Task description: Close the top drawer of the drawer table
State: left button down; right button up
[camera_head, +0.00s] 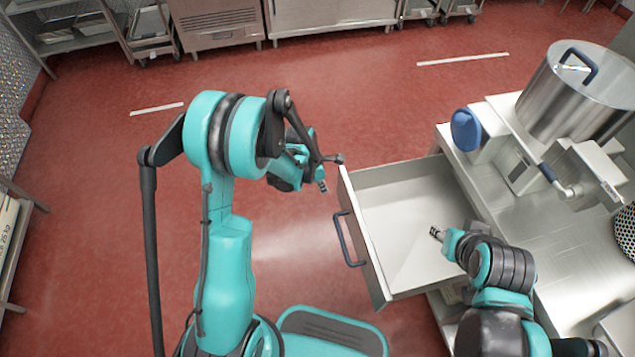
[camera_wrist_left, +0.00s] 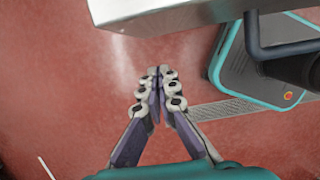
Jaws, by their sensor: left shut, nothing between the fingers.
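The top drawer (camera_head: 400,205) is pulled well out of the drawer table (camera_head: 540,235), toward the left of the head view. It looks empty, with a pale interior and a dark bar handle (camera_head: 347,240) on its front. My left gripper (camera_head: 322,186) is shut and empty, beside the far end of the drawer front, apart from it in the picture. In the left wrist view, its fingertips (camera_wrist_left: 157,73) meet below the metal drawer edge (camera_wrist_left: 170,14); the dark handle (camera_wrist_left: 285,47) is at right. My right gripper (camera_head: 437,233) appears over the drawer's right part; its finger opening is unclear.
A steel kettle (camera_head: 575,90) and a device with a blue knob (camera_head: 466,130) stand on the table. Cabinets (camera_head: 325,15) line the back, and a shelf (camera_head: 60,35) stands at far left. Red floor (camera_head: 330,100) is clear left of and behind the drawer.

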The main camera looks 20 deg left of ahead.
pick_arm(q)
jog(key=shift+w+d+r, duration=0.1)
jog(key=shift+w+d, duration=0.35)
jog(key=shift+d, duration=0.3)
jog(key=shift+w+d+r, duration=0.1)
jog(key=shift+w+d, duration=0.3)
jog(key=shift+d, duration=0.35)
pick_arm(e)
jog(key=shift+f, duration=0.35)
pick_arm(q)
jog(key=shift+d, duration=0.1)
